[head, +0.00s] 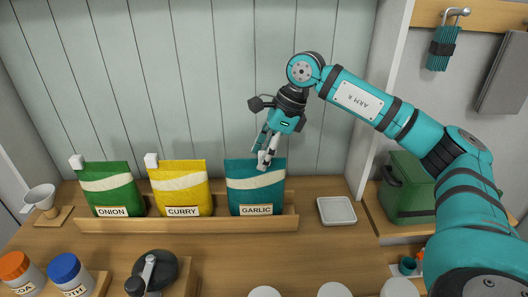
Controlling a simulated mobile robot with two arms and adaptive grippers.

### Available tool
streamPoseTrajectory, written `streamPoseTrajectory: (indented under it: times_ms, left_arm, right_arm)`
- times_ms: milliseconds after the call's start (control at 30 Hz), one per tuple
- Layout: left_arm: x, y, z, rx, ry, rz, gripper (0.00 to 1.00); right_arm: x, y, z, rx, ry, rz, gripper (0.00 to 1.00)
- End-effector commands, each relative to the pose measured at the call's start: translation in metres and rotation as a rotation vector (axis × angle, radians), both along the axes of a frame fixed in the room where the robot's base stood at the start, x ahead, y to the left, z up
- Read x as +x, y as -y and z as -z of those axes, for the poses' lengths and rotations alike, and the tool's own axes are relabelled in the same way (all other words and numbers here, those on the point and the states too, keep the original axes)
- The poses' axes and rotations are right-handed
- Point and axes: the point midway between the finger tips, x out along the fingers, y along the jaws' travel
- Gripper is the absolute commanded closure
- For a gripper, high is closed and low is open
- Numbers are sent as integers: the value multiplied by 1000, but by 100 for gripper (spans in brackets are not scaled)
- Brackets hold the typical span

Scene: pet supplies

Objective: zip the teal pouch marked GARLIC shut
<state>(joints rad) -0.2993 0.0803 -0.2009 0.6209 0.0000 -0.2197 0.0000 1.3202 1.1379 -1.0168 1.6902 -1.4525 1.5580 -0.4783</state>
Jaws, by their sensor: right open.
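The teal pouch marked GARLIC (255,188) stands upright in a wooden rack, at the right end of a row of pouches. It has a cream band and a white label. My right gripper (265,160) comes down from above and is open, with its fingertips at the pouch's top edge, right of the middle. A pale piece shows at the fingertips; I cannot tell whether it is a zip slider or part of the finger. I cannot tell whether the fingers touch the pouch. My left gripper is not in view.
A yellow CURRY pouch (180,188) and a green ONION pouch (112,190) share the rack (190,225), each with a white tab at the top left corner. A small white tray (337,211) lies right of the rack. A green box (408,188) stands further right.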

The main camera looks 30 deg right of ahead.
Motion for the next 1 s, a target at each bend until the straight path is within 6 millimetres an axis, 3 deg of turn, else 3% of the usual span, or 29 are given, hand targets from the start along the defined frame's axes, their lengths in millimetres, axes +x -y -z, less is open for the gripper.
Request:
streamPoseTrajectory:
  times_ms: [233,600,900,1000]
  left_arm:
    - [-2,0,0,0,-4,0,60]
    - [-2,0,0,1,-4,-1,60]
    - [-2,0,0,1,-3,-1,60]
    - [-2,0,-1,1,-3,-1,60]
  right_arm:
    - [0,0,1,0,0,0,55]
    - [0,0,0,0,0,0,100]
    - [1,-1,0,0,0,0,100]
    - [6,-10,0,2,0,-4,100]
